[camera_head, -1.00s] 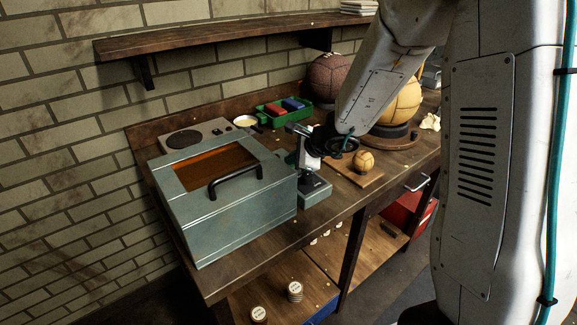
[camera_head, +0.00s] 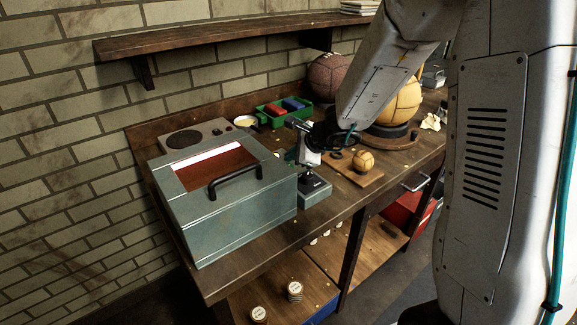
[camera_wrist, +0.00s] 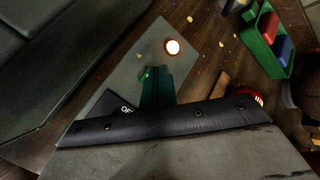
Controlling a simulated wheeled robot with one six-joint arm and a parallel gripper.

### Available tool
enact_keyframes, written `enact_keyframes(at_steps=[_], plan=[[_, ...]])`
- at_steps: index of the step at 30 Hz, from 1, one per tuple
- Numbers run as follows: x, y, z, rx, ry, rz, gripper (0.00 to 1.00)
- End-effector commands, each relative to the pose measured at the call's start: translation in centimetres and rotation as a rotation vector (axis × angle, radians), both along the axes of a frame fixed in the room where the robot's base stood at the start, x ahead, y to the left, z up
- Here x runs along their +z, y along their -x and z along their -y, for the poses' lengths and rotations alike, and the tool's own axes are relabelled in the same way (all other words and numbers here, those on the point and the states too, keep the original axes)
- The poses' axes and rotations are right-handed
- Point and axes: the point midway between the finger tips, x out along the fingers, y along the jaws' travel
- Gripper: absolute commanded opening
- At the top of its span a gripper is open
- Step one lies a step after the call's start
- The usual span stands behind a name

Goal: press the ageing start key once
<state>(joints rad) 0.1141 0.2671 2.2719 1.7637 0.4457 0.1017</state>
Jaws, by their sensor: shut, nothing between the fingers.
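A grey-green metal chest (camera_head: 225,232) with a black handle and a window (camera_head: 208,165) stands at the left end of the bench. The window shows dark red with a bright white band. A low grey-green control base (camera_head: 315,197) with a black top part sits beside the chest's right side. My gripper (camera_head: 309,171) points down over this base, shut and empty. In the wrist view its fingers (camera_wrist: 150,78) are over the base plate (camera_wrist: 187,30). A round lamp (camera_wrist: 172,47) glows there. A dark part (camera_wrist: 118,106) with partly hidden white lettering shows beside the fingers. Contact cannot be told.
A green tray (camera_head: 265,121) with red and blue blocks is behind the base. A small tan ball (camera_head: 363,161) sits on a wooden board to the right. A larger tan ball (camera_head: 400,103) and a brown ball (camera_head: 327,77) stand farther back. A shelf (camera_head: 200,43) hangs above.

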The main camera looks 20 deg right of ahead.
Motion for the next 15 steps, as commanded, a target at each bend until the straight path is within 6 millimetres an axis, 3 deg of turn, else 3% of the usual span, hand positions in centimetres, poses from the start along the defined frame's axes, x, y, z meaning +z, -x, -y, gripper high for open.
enact_keyframes(at_steps=[8, 15], plan=[[0.2, 0.0, 0.0, 0.001, 0.001, 0.0, 0.0], [2.4, 0.0, 0.0, 0.0, 0.0, 0.002, 0.0]])
